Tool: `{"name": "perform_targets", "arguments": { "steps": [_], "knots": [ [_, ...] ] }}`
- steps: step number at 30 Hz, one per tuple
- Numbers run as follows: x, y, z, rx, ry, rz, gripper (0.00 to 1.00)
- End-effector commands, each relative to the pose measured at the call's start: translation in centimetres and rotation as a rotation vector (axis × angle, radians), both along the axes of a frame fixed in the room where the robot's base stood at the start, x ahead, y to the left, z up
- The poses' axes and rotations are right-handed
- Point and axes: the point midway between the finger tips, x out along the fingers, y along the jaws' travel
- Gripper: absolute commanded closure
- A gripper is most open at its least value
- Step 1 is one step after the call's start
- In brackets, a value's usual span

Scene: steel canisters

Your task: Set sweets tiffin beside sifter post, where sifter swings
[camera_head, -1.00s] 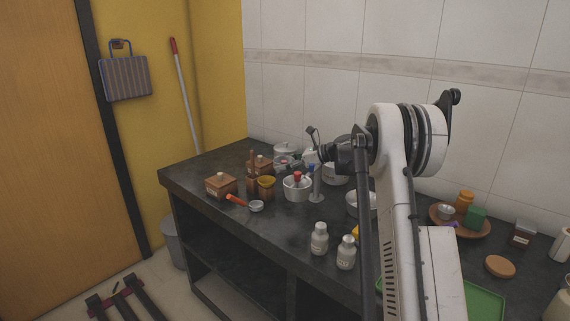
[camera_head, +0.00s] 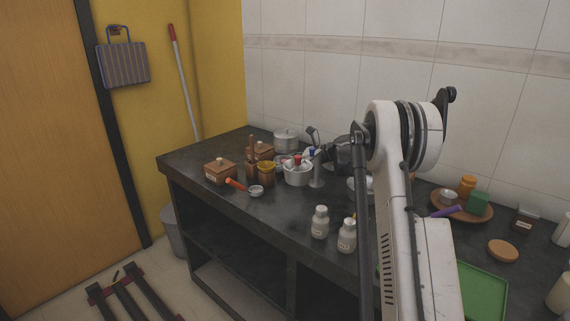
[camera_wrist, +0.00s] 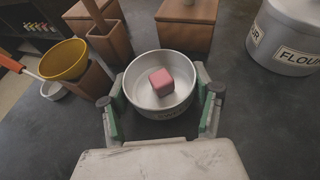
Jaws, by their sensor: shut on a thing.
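In the wrist view a round open steel tiffin (camera_wrist: 163,98) holds a pink cube of sweet (camera_wrist: 161,82). My gripper (camera_wrist: 162,106) is shut on it, one finger on each side. In the head view a small round sifter-like thing (camera_head: 256,190) with an orange handle lies on the counter. A thin grey post (camera_head: 316,172) with a round foot stands beside a white pot (camera_head: 298,175). Which upright is the sifter post is unclear. My arm hides part of the counter.
A yellow bowl (camera_wrist: 63,60) sits over a wooden holder left of the tiffin, and wooden boxes (camera_wrist: 186,24) stand behind it. A lidded flour canister (camera_wrist: 288,38) is at the right. Two white jars (camera_head: 320,222) stand near the front edge.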

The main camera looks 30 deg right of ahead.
Motion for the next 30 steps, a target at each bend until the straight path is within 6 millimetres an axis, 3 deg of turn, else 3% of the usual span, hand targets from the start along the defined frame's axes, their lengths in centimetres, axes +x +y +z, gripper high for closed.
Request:
{"name": "perform_targets", "arguments": {
  "steps": [24, 25, 30],
  "knots": [
    [0.0, 0.0, -1.2, 0.0, 0.0, 0.0, 0.65],
    [0.0, 0.0, -1.2, 0.0, 0.0, 0.0, 0.36],
    [0.0, 0.0, -1.2, 0.0, 0.0, 0.0, 0.16]
  ]
}}
